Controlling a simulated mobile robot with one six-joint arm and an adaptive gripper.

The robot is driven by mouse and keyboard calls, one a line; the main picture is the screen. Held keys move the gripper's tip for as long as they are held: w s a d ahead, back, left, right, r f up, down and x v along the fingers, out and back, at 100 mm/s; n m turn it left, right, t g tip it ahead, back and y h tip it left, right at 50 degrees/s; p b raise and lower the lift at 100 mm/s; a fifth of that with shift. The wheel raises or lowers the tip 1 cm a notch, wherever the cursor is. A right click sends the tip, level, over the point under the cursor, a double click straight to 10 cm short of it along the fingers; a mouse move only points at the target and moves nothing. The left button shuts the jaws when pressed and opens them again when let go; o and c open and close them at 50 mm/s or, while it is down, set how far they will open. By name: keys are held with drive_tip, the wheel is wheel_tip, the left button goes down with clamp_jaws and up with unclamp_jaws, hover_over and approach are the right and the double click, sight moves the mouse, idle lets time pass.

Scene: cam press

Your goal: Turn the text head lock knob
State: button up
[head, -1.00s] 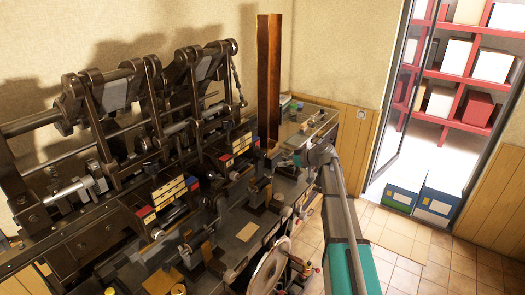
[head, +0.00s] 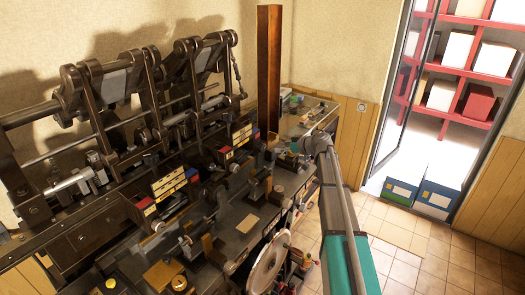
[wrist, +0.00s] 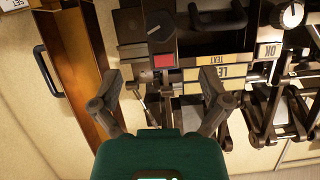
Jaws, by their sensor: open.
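In the wrist view, a dark round knob (wrist: 160,28) with a pale pointer line sits on a grey plate, above a red square. I cannot tell for certain that this knob is the text head lock knob. My gripper (wrist: 160,92) is open and empty, its two fingers apart, with the knob beyond the gap between them and not touched. In the head view my gripper (head: 290,160) is small, at the machine's far right end.
The dark press machine (head: 150,120) fills the left, with rods and levers. A tall brown post (head: 269,75) stands close behind my gripper and shows at left in the wrist view (wrist: 80,70). A second, white-marked knob (wrist: 291,14) is at upper right. Tiled floor (head: 400,250) is clear at right.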

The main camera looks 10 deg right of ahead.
sight(264, 148)
drive_tip(key=b+x, duration=0.3)
drive_tip(key=x, duration=0.7)
drive_tip(key=shift+w+a+f+b, duration=0.2)
drive_tip(key=shift+w+b, duration=0.1)
drive_tip(key=shift+b, duration=0.1)
drive_tip(key=c, duration=1.1)
drive_tip(key=shift+c, duration=0.2)
